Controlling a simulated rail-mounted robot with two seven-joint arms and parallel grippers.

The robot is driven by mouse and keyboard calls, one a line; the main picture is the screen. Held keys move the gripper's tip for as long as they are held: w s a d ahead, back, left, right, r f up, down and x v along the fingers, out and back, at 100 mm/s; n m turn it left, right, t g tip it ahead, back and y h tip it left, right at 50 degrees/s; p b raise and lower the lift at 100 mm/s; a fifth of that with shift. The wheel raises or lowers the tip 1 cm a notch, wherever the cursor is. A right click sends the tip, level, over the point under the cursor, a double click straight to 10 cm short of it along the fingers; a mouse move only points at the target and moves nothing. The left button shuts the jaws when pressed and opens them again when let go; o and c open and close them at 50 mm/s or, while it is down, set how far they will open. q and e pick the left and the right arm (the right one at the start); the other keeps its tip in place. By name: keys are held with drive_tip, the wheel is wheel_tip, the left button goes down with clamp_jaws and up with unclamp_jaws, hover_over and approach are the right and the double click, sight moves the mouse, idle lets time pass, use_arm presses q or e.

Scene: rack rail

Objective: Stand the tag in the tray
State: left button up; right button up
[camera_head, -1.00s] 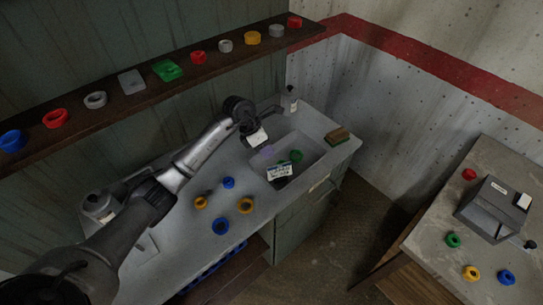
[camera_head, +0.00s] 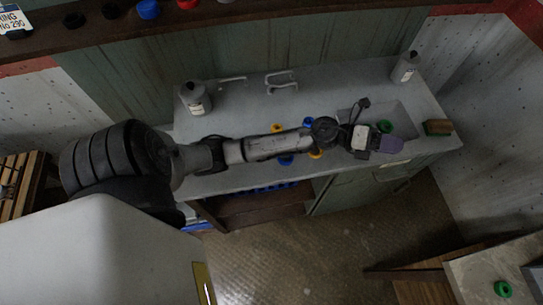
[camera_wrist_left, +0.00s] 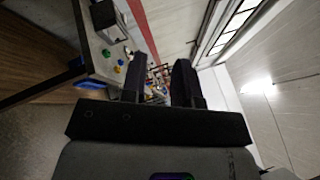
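A white card with dark print (camera_head: 14,20) is at the left end of the wall shelf in the head view, cut by the frame edge. I cannot tell whether it is the task's tag. I cannot make out the tray. My left gripper (camera_head: 374,142) is over the sink (camera_head: 405,117) and hides part of it. A purple patch (camera_head: 389,145) shows at its end; I cannot tell what it is. In the left wrist view the gripper (camera_wrist_left: 154,57) has its two dark fingers apart, with nothing seen between them. My right gripper is not in view.
A grey bottle (camera_head: 195,98) stands at the counter's back left and another (camera_head: 406,67) at its back right. A brown-green sponge (camera_head: 438,127) lies right of the sink. A green ring (camera_head: 385,126) is in the sink. Blue and yellow rings lie near my forearm.

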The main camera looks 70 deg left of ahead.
use_arm(q)
drive_tip(key=s+a+f+n+y, duration=0.3)
drive_tip(key=s+f+n+y, duration=0.2)
drive_tip(key=n+y, duration=0.5)
drive_tip(key=s+a+f+n+y, duration=0.35)
drive_tip(key=s+n+y, duration=0.25)
drive_tip(key=n, duration=0.7)
drive_tip(key=s+d+f+n+g+h, duration=0.1)
drive_tip(key=s+d+f+n+g, duration=0.1)
drive_tip(key=s, duration=0.5)
drive_tip(key=s+d+f+n+g+h, duration=0.1)
drive_tip(key=s+d+f+n+g, duration=0.1)
drive_tip(key=s+f+g, duration=0.3)
drive_tip(key=s+d+f+n+g+h, duration=0.1)
drive_tip(key=s+d+f+n+g, duration=0.1)
drive_tip(key=s+g, duration=0.3)
drive_tip(key=s+f, duration=0.1)
drive_tip(key=s, duration=0.3)
drive_tip(key=shift+d+f, duration=0.15)
drive_tip(key=shift+d, duration=0.1)
